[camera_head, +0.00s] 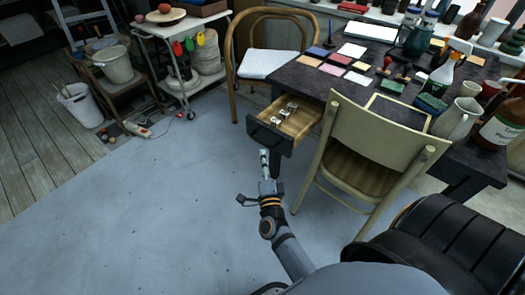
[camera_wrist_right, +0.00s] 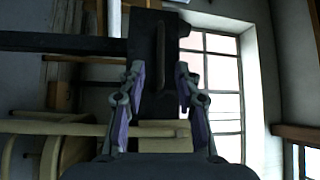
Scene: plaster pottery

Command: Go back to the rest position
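The desk drawer (camera_head: 297,124) is pulled out, with several small pale items (camera_head: 285,113) lying inside. Its dark front panel (camera_head: 262,134) faces my right gripper (camera_head: 269,158). In the head view the gripper's fingertips are near the lower edge of this front; I cannot tell whether they touch it. In the right wrist view the gripper (camera_wrist_right: 157,85) has its fingers clearly apart, with a dark upright shape beyond and between them. Nothing is seen held. My left gripper is not in view.
A wooden chair (camera_head: 369,141) stands close to the right of my arm. The dark desk (camera_head: 318,84) carries color swatches, bottles and jugs. A curved-back chair (camera_head: 236,62) and a wheeled cart (camera_head: 157,28) stand further back.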

